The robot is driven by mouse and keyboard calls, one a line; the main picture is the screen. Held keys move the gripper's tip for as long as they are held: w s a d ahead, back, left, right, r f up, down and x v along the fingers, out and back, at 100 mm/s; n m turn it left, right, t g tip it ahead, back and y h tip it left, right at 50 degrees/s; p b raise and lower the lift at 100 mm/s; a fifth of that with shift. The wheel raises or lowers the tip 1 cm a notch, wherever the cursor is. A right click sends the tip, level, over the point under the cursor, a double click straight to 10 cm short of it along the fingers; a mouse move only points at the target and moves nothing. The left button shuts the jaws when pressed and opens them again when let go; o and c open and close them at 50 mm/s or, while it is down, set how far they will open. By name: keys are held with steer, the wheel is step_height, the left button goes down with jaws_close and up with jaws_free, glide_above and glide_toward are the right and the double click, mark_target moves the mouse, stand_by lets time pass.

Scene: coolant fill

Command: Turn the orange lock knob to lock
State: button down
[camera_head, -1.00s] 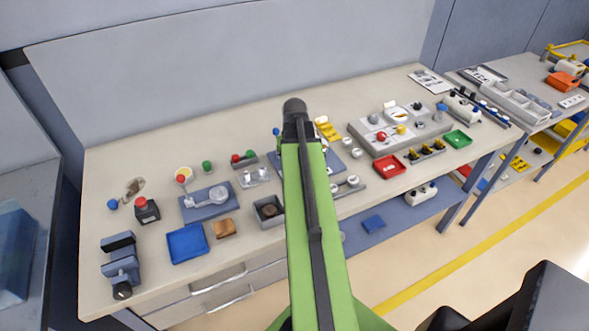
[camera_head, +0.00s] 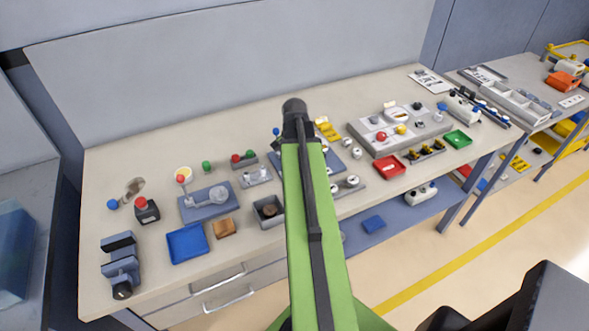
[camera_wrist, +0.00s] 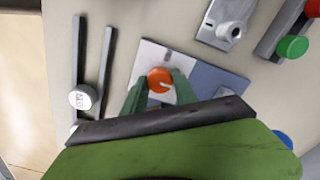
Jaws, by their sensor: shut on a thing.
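The orange lock knob (camera_wrist: 160,80) shows in the wrist view as a round cap with a pale mark on its top. It sits on a plate that is part white and part blue-grey (camera_wrist: 213,79). My gripper (camera_wrist: 158,84) has its two green fingers on either side of the knob, shut on it. In the head view my green arm reaches over the bench and hides the knob and the gripper's fingertips. Part of the blue-grey plate shows in the head view (camera_head: 343,163), right of the arm.
In the wrist view, two dark rails with a white round cap (camera_wrist: 83,97) lie left of the plate. A grey fitting (camera_wrist: 230,28) and a green knob (camera_wrist: 292,47) are at upper right. In the head view, a blue tray (camera_head: 188,243) and a red tray (camera_head: 389,167) stand on the bench.

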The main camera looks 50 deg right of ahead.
steer(key=c, duration=1)
jaws_free()
steer(key=shift+o, duration=0.2)
step_height(320, 180, up, 17)
steer(key=p, duration=1.7)
steer(key=shift+r, duration=0.2)
